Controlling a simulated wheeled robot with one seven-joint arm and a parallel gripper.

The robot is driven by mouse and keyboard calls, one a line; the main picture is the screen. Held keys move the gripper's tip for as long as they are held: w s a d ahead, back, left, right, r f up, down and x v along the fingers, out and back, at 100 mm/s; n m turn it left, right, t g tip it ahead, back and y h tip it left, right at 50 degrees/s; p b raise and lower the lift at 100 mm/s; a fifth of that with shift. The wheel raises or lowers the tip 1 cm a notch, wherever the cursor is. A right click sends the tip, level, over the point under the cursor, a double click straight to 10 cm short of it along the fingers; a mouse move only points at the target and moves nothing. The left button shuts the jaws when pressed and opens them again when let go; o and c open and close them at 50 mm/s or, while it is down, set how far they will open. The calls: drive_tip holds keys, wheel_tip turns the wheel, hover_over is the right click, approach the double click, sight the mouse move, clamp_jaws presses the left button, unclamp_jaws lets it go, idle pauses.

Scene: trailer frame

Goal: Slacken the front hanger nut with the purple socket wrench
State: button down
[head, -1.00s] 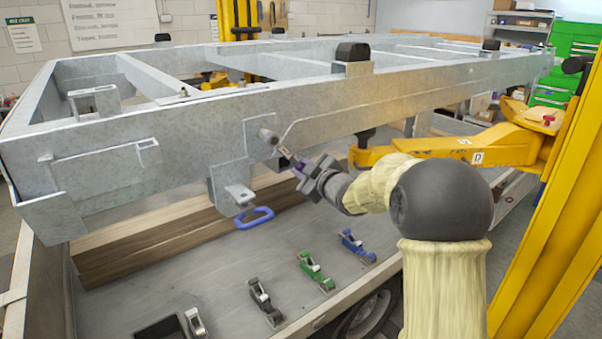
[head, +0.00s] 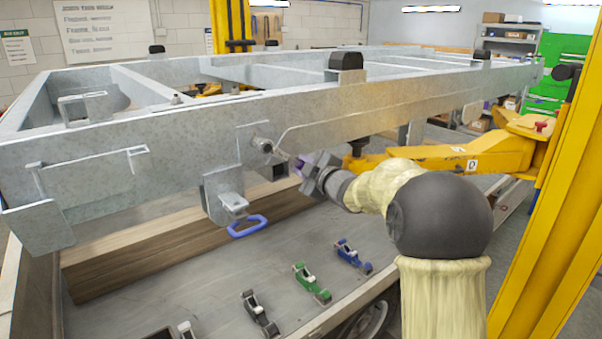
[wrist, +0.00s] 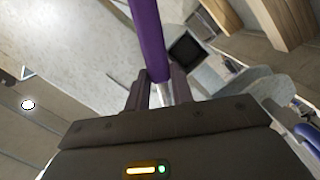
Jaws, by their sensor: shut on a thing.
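The purple socket wrench (wrist: 152,40) is held in my gripper (wrist: 160,92), whose fingers close around it where purple meets silver. In the head view my gripper (head: 305,172) is beside the outer face of the grey frame rail. Purple parts of the wrench (head: 326,158) show by the gripper, and a grey cylindrical end (head: 262,145) lies at the rail, above and right of the hanger bracket (head: 222,190). That end appears to be the socket at the rail; I cannot tell how it sits on a nut. The front hanger nut itself is not clearly visible.
A blue loop (head: 248,227) hangs below the bracket. Black (head: 260,313), green (head: 312,283) and blue (head: 352,256) tools lie on the grey bed beside a wooden beam (head: 160,250). A yellow lift arm (head: 440,160) and post (head: 550,210) stand at right.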

drive_tip(key=shift+w+d+r+n, duration=0.1)
drive_tip(key=shift+d+r+n, duration=0.15)
drive_tip(key=shift+r, duration=0.2)
